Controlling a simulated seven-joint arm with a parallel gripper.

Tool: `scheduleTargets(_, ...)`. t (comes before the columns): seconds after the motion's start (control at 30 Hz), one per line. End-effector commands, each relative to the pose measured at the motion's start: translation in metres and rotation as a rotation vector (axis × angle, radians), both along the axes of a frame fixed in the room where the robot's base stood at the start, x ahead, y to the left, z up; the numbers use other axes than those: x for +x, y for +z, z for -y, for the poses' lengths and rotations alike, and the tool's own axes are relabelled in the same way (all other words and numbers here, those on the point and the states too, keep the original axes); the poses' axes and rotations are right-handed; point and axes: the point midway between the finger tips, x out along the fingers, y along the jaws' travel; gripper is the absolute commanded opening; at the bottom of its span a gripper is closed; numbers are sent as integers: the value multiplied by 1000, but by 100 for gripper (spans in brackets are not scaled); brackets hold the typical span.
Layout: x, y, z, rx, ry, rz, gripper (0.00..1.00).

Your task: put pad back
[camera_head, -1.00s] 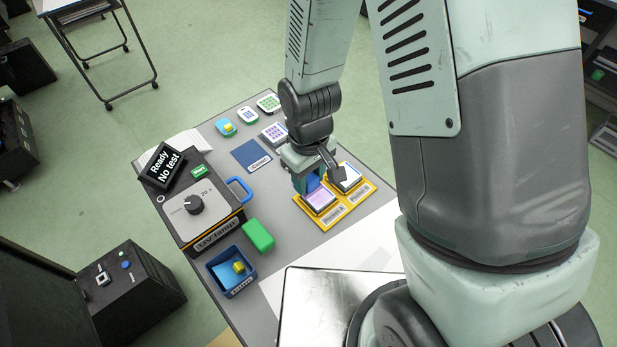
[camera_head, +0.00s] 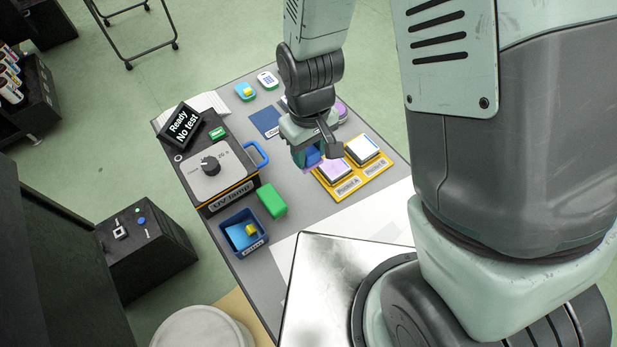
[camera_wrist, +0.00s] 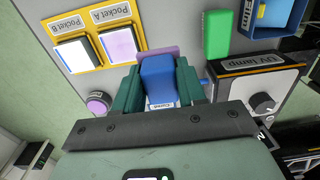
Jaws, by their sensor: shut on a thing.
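My gripper (camera_head: 306,152) points down over the table, just left of the yellow holder (camera_head: 362,186). It is shut on a blue block, which shows clearly between the green fingers in the wrist view (camera_wrist: 157,80). A lilac plate (camera_wrist: 158,52) shows at the block's far side; I cannot tell whether they are joined. The holder carries a lilac pad (camera_head: 335,172) in Pocket A and a white pad (camera_head: 362,150) in Pocket B. A dark blue mat (camera_head: 265,121) lies behind and left of my gripper, partly hidden; a white label (camera_wrist: 163,104) shows below the block.
The UV lamp (camera_head: 212,170) with a blue handle stands at left. A green block (camera_head: 271,200) and a blue tray (camera_head: 233,241) holding a yellow piece are in front of it. A purple round thing (camera_wrist: 98,104) stands behind the holder. Small cases (camera_head: 245,91) line the back.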

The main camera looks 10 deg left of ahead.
Motion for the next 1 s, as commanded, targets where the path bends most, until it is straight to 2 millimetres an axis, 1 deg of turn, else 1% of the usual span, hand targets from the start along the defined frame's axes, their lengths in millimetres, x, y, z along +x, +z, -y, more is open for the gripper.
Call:
scheduleTargets(0.03,-6,-2,-7,-2,7,-1,12)
scheduleTargets(0.1,-12,-5,-13,-4,4,1,12)
scheduleTargets(0.17,-14,-11,-15,-5,1,1,12)
scheduleTargets(0.2,-16,-17,-16,-6,0,-1,12)
scheduleTargets(0.4,-16,-53,-16,-6,-1,-1,12)
scheduleTargets(0.57,-15,-67,-17,-4,0,1,12)
scheduleTargets(0.8,-16,-100,-16,-5,0,1,12)
scheduleTargets(0.9,-15,-106,-17,-4,0,2,12)
scheduleTargets(1.0,-15,-106,-17,-3,0,3,12)
